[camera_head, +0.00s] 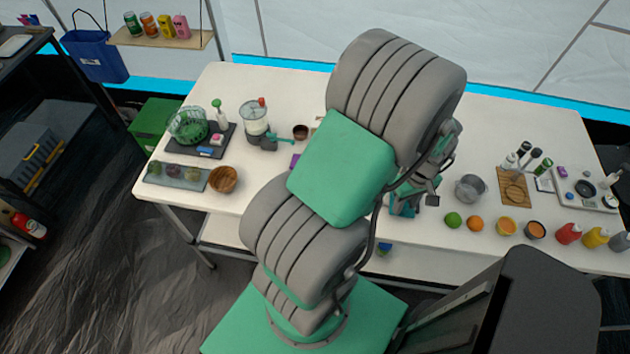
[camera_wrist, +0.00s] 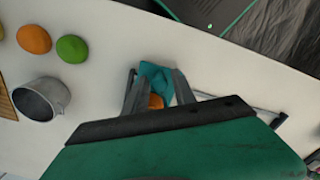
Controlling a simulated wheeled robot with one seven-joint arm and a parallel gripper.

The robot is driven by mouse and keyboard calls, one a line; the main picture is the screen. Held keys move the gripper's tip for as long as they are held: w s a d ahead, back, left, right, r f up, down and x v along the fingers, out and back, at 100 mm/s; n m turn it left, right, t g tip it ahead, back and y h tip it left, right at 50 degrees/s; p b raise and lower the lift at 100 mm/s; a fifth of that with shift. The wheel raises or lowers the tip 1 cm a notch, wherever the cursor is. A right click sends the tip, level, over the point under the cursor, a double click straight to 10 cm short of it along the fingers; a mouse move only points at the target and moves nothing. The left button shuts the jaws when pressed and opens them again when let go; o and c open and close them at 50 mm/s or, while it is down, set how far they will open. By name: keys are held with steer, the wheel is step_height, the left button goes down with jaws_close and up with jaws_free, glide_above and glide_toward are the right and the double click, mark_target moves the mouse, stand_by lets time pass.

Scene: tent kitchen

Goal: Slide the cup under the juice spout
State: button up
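The juice dispenser (camera_head: 257,122) stands on the left half of the white table in the head view. It has a clear container, a red top and a teal part, perhaps the spout or its handle, pointing right. A small brown cup (camera_head: 300,132) stands to its right, apart from it. My gripper (camera_wrist: 155,85) is far to the right of both, near the table's front edge. Its fingers are apart, with a crumpled teal cloth-like thing (camera_wrist: 156,72) and something orange between or just below them. Whether they grip it is unclear. My arm hides the middle of the table.
A metal pot (camera_head: 470,188), a lime (camera_head: 453,220) and an orange (camera_head: 475,223) are right of my gripper. Bowls and bottles line the front right edge. A wooden bowl (camera_head: 223,179) and a dark tray (camera_head: 190,150) are left of the dispenser.

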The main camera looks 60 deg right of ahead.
steer(key=shift+o, duration=0.9)
step_height(320, 180, up, 7)
steer(key=p, duration=0.5)
